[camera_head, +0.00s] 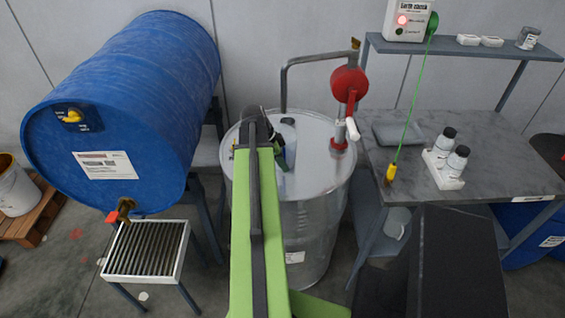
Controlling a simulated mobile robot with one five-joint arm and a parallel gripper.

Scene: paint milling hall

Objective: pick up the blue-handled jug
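My green arm reaches forward over the top of a grey metal drum (318,180). My gripper (279,158) is over the drum lid, mostly hidden behind my own arm, so its fingers cannot be made out. A small grey piece with a blue part (289,140) shows just right of my arm's end. It may be the blue-handled jug, but too little of it shows to be sure. I cannot tell whether my gripper touches it. No other blue-handled jug is visible.
A red hand pump (349,84) with a pipe rises from the drum. A big blue drum (130,100) lies on a stand at left, with a slatted stand (146,250) below its tap. A grey bench (500,160) at right holds a tray (398,133) and two white bottles (456,160).

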